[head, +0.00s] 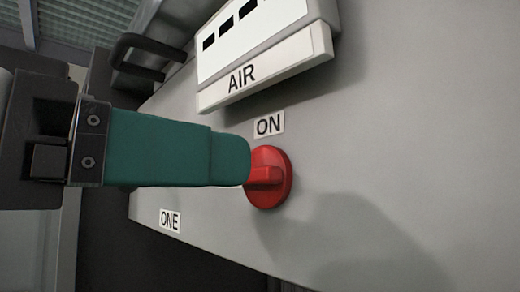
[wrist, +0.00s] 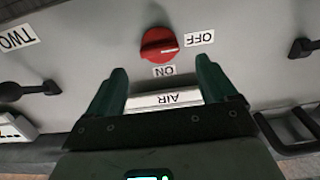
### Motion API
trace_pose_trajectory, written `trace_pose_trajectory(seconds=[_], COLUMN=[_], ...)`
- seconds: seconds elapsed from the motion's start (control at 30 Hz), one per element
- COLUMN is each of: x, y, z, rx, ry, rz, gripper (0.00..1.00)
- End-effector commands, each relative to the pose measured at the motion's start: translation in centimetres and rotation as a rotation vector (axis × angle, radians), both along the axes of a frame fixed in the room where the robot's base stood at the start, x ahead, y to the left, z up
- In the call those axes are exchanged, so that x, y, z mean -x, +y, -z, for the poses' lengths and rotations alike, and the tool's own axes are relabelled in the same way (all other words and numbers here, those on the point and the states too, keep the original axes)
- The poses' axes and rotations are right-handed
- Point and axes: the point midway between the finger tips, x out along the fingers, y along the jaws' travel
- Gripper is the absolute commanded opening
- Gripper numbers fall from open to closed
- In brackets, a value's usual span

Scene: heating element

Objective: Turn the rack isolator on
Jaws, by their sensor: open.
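The rack isolator is a round red rotary knob (head: 270,178) on a grey panel, and it also shows in the wrist view (wrist: 158,44). Its raised grip lies sideways, with its marked end toward the OFF label (wrist: 199,38). The ON label (head: 268,124) is above the knob in the head view. My gripper (head: 246,160) has green fingers pointing at the panel, and their tips overlap the knob's left edge in the head view. In the wrist view my gripper (wrist: 162,68) is open and empty, its fingertips apart on either side of the ON label, short of the knob.
A white box labelled AIR (head: 265,68) juts out above the knob. A black handle (head: 145,55) is at upper left. The wrist view shows a TWO label (wrist: 17,38) and a black lever (wrist: 30,89). The panel right of the knob is bare.

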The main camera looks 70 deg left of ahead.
Motion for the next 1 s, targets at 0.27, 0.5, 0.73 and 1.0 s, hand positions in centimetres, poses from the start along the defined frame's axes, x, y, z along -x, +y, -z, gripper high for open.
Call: trace_pose_trajectory(seconds=[0.27, 0.5, 0.73, 1.0], x=[-3.8, -4.8, -4.8, -4.7], y=[1.2, 1.5, 1.5, 1.5], z=[-0.2, 0.0, 0.0, 0.0], rx=[0.001, 0.000, 0.000, 0.000], ry=[-0.001, 0.000, 0.000, 0.000], rz=[0.001, -0.001, 0.000, 0.000], gripper=[0.85, 0.85, 0.82, 0.56])
